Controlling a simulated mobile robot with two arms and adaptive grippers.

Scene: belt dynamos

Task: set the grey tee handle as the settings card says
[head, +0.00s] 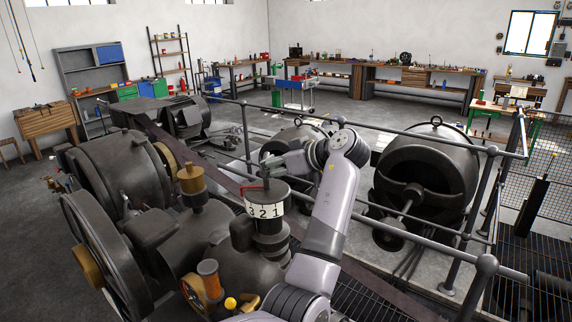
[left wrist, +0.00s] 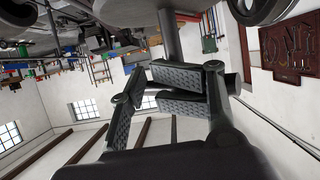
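My left gripper (head: 273,164) hangs over a dark round drum with a white number band (head: 264,211) reading 3 2 1. A red piece (head: 250,187) shows on the drum's top. In the left wrist view, a grey upright stem (left wrist: 170,38), likely the tee handle's, runs to my left gripper's fingers (left wrist: 182,90). The ribbed pads lie close together with a narrow gap, at the stem's end. In the head view the gripper covers the handle. I cannot make out a settings card. My right gripper is not in view.
A dark dynamo with a large wheel (head: 97,255) fills the left. Railings (head: 405,135) pass behind my arm. Another dynamo (head: 440,165) stands to the right.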

